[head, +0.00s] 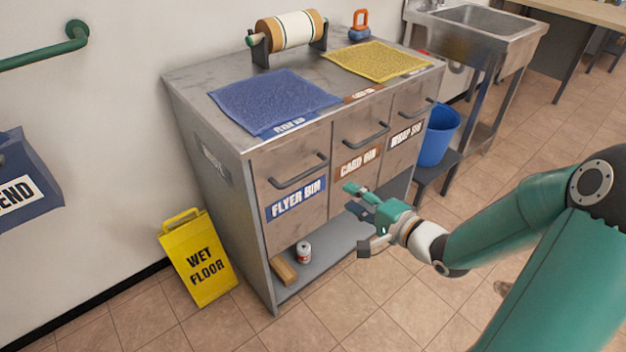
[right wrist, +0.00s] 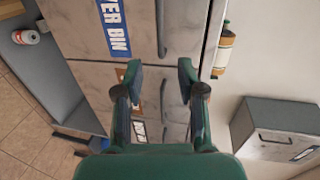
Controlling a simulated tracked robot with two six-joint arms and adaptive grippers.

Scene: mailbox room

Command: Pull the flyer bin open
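The flyer bin (head: 312,222) is the left front of the grey cabinet, with a blue label and a dark bar handle (head: 299,171). It looks closed, level with the card bin beside it. In the right wrist view, turned sideways, its blue label (right wrist: 114,28) and handle (right wrist: 160,28) are at the top. My right gripper (head: 354,199) is open and empty, in front of the cabinet near the flyer and card bins, to the right of and below the flyer handle, apart from it. In the right wrist view its fingers (right wrist: 159,78) are spread. My left gripper is not in view.
The card bin (head: 352,163) and a third bin (head: 410,113) are to the right. A lower shelf (head: 322,282) holds a can (head: 304,252). A yellow wet floor sign (head: 198,258) stands left of the cabinet. A blue bucket (head: 440,135) stands at the right.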

